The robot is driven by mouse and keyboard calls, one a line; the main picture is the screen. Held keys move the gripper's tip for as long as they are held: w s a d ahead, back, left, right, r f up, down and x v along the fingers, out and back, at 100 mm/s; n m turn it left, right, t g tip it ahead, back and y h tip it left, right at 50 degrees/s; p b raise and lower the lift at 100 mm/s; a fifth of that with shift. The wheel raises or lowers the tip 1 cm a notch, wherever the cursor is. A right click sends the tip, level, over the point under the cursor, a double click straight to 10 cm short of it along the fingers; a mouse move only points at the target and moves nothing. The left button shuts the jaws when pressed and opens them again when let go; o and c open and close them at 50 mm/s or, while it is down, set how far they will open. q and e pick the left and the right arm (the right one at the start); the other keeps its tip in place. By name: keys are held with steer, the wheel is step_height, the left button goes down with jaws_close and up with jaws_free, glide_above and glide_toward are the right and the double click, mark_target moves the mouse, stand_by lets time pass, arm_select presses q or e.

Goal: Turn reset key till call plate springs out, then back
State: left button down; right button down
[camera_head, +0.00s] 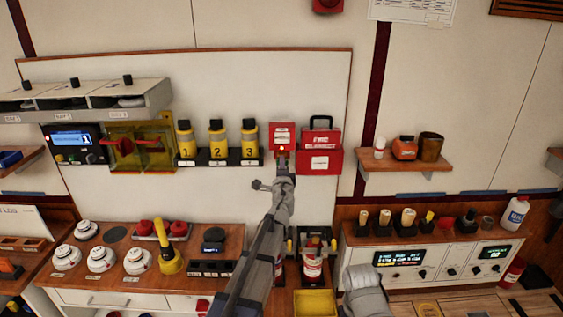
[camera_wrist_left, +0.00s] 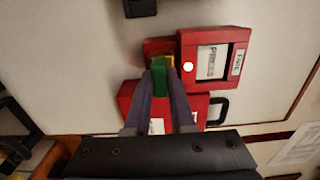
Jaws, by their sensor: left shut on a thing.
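The red call point box (camera_head: 282,131) is on the wall panel, with a white call plate (camera_wrist_left: 212,60) on its front. A small lamp (camera_wrist_left: 189,67) glows on it. A red block with a brass-yellow part (camera_wrist_left: 171,60) adjoins the box. My left gripper (camera_wrist_left: 158,90) is shut on the green reset key (camera_wrist_left: 159,76), at that yellow part. In the head view my left gripper (camera_head: 283,160) is just below the box, and its wrist hides the key. Whether the plate stands out is too small to tell.
A red case (camera_head: 320,162) with a black handle sits close to the right of the call point. Yellow numbered canisters (camera_head: 217,138) stand to the left. A shelf (camera_head: 405,162) with small items is farther right. Bare panel lies above the call point.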

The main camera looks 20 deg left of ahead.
arm_select(q)
steer(key=m, duration=1.5)
steer(key=shift+a+m, duration=0.1)
steer(key=shift+m, duration=0.2)
steer(key=n, duration=1.5)
steer(key=shift+n, duration=0.4)
